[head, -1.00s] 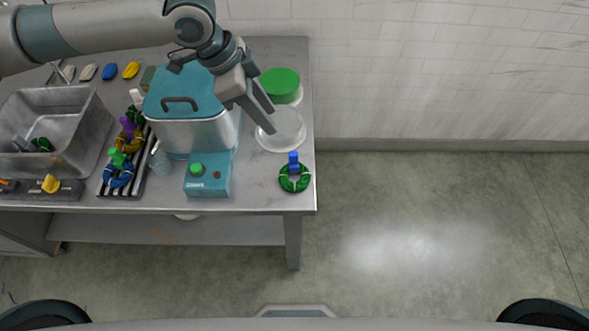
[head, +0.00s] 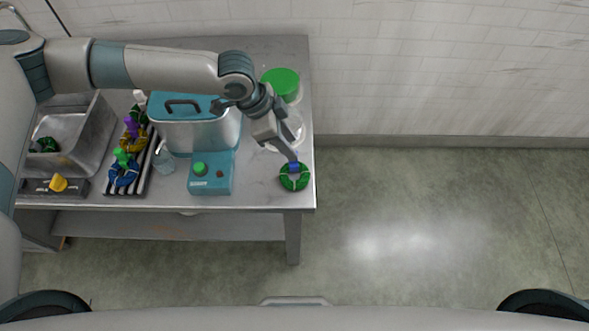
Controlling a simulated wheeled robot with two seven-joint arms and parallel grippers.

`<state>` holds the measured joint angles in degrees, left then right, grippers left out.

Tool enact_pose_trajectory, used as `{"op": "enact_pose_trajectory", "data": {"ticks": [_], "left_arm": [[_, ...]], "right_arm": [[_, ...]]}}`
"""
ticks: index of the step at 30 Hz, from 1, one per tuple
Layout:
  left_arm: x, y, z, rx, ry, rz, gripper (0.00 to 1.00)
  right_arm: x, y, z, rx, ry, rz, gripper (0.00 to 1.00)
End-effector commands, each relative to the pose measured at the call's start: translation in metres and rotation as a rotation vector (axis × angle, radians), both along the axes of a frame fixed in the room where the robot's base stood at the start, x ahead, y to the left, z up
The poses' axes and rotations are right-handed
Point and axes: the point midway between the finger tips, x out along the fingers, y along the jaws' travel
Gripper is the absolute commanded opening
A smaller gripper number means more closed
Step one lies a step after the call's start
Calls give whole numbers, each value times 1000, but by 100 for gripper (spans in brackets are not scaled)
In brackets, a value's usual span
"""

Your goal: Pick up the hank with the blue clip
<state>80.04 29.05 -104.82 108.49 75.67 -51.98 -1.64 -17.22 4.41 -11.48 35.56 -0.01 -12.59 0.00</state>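The green hank (head: 295,180) with the blue clip (head: 294,167) lies near the front right corner of the table. The clip stands up at its back edge. My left gripper (head: 291,157) reaches down from the back left, with its fingertips at the top of the blue clip and partly covering it. I cannot tell whether the fingers touch the clip or how far apart they are. My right gripper is not in view.
A pot with a teal lid (head: 205,107) stands behind a teal control box (head: 210,173). A green-lidded jar (head: 281,85) is behind my gripper. Other clipped hanks lie on a striped rack (head: 145,185), beside a metal sink (head: 83,135). The table's right edge is close to the green hank.

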Motion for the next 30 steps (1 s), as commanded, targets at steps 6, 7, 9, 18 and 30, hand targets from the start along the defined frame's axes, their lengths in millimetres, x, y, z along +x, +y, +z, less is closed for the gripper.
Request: {"op": "enact_pose_trajectory", "data": {"ticks": [6, 7, 9, 18, 30], "left_arm": [[0, -3, -7, 0, 0, 0, 34], [0, -3, -8, 0, 0, 0, 34], [0, -3, -7, 0, 0, 0, 34], [1, -3, -14, 1, 1, 1, 34], [5, -12, -56, 1, 0, -1, 34]], "right_arm": [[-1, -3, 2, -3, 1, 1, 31], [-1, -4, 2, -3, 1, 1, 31], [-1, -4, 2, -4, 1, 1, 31], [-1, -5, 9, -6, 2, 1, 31], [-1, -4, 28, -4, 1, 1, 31]]}}
